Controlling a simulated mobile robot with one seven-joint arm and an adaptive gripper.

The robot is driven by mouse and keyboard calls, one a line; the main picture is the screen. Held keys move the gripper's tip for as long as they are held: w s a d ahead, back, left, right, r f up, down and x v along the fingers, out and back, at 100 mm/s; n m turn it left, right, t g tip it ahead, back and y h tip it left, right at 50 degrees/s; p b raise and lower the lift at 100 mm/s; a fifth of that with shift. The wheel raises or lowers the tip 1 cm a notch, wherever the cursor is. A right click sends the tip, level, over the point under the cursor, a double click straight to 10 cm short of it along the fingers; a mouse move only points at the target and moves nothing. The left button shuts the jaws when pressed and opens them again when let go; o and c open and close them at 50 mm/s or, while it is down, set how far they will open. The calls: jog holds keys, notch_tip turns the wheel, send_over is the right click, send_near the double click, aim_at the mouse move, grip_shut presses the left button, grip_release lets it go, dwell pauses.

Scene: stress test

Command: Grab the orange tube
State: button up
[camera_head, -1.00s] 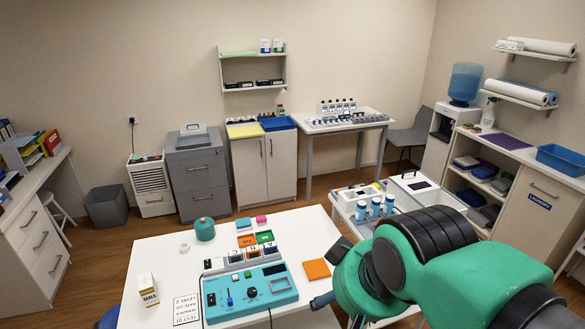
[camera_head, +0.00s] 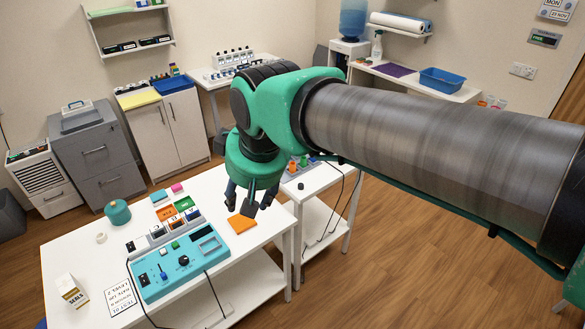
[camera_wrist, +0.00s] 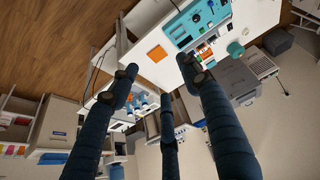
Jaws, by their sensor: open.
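My gripper (camera_head: 250,203) hangs at the end of the green wrist, above the right end of the white table (camera_head: 80,245). Its dark fingers are spread and hold nothing; they also show spread in the wrist view (camera_wrist: 160,78).
An orange flat pad (camera_head: 241,227) lies below my gripper. A turquoise control box (camera_head: 180,262), a teal round container (camera_head: 117,212) and a seals box (camera_head: 73,291) stand on the white table. A black cable (camera_head: 350,200) hangs by the side table. Floor to the right is open.

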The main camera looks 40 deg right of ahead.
jog(key=w+d+r+n+g+p, duration=0.1)
jog(key=w+d+r+p, duration=0.1)
jog(key=w+d, duration=0.35)
jog(key=w+d+r+p, duration=0.1)
jog(key=w+d, duration=0.1)
jog(key=w, duration=0.7)
jog(key=n+g+p, duration=0.3)
jog(key=g+p, duration=0.1)
jog(key=p, duration=0.5)
send_over(293, 164)
notch_tip(293, 164, down, 28)
jog(key=shift+s+a+r, duration=0.2)
jog(key=shift+s+a, duration=0.2)
jog(key=shift+a, duration=0.05)
jog(key=shift+f, duration=0.15)
jog(key=shift+f, duration=4.15)
jog(key=shift+f+p, duration=0.45)
jog(key=shift+f, duration=2.15)
